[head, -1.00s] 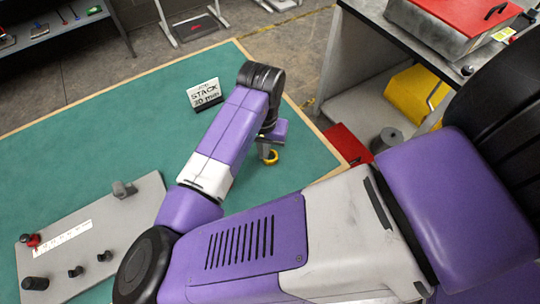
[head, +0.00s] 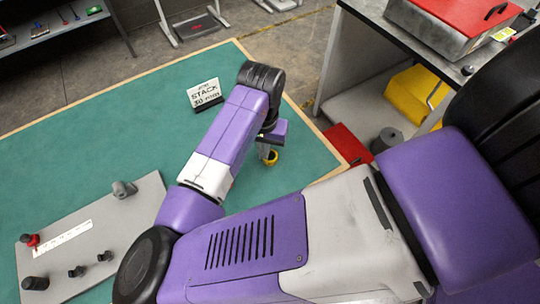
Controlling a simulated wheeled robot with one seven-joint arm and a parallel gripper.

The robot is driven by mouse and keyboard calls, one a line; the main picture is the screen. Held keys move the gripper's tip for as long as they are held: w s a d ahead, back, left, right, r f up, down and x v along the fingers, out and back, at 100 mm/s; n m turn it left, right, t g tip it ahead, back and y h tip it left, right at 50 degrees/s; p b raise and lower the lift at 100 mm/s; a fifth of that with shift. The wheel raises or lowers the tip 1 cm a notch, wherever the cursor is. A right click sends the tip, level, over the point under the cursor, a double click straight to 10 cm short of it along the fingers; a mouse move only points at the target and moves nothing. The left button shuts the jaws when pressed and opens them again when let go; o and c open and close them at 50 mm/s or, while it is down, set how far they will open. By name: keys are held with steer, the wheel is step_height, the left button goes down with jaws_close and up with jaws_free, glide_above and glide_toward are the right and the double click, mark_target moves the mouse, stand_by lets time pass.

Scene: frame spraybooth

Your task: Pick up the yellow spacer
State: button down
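The yellow spacer (head: 271,158) is a small ring near the right side of the green table mat. My gripper (head: 265,152) points down right at the spacer, and its fingers partly cover the ring. My wrist and arm hide most of the gripper, so I cannot tell whether the fingers are closed on the spacer or only around it. I also cannot tell whether the ring touches the mat.
A small sign reading "STACK" (head: 205,92) stands on the green mat (head: 120,130) behind my arm. A grey board (head: 75,262) with black knobs, a red-topped post and a ruler strip lies at the left. A workbench with a red-lidded box (head: 450,25) stands at the right.

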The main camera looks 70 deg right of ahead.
steer(key=shift+r, duration=0.1)
step_height(320, 180, up, 19)
stand_by(0.6)
